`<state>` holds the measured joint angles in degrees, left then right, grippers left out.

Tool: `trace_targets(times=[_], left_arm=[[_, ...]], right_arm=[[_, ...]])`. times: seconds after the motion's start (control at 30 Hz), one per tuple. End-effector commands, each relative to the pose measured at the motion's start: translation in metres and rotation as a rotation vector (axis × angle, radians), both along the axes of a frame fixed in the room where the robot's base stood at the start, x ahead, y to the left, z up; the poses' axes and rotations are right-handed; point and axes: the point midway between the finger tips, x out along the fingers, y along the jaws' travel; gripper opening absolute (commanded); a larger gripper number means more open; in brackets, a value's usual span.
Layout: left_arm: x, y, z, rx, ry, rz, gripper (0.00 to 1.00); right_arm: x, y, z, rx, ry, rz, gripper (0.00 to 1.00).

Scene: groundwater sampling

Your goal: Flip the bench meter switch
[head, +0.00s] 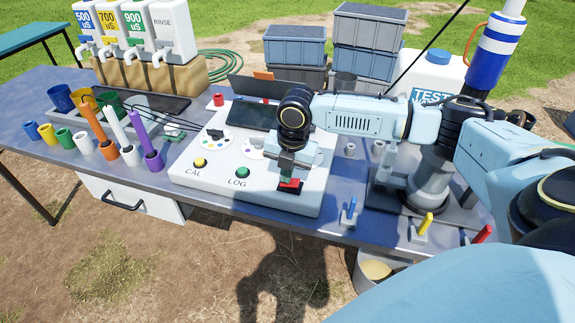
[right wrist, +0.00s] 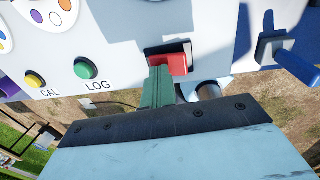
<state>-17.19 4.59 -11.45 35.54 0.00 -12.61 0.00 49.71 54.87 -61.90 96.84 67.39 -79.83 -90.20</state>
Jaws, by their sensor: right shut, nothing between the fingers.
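The bench meter (head: 215,175) is a white box on the table with a dark screen, dials, a yellow CAL button (head: 199,162) and a green LOG button (head: 242,173). Its red switch (head: 290,185) sits in a dark slot at the right of the front part; it also shows in the right wrist view (right wrist: 168,63). My right gripper (head: 287,175) is shut and empty, pointing down at the switch. In the right wrist view its green fingertips (right wrist: 158,88) are at the red switch, seemingly touching it. My left gripper is not in view.
Colored probes in holders (head: 125,150) stand left of the meter. Blue (head: 349,210), yellow (head: 424,224) and red (head: 482,234) handled valves line the table's front right. Grey crates (head: 370,30) and a white jug (head: 432,75) stand behind. A pump column rises at right.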

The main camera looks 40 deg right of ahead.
Motion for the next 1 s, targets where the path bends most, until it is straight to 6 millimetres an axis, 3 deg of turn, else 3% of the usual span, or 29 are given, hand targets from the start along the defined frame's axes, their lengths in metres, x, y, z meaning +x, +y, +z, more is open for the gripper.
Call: trace_targets(times=[1.0], left_arm=[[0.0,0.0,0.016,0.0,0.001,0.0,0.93]], right_arm=[[-0.018,-0.012,-0.005,-0.006,0.017,0.0,0.0]])
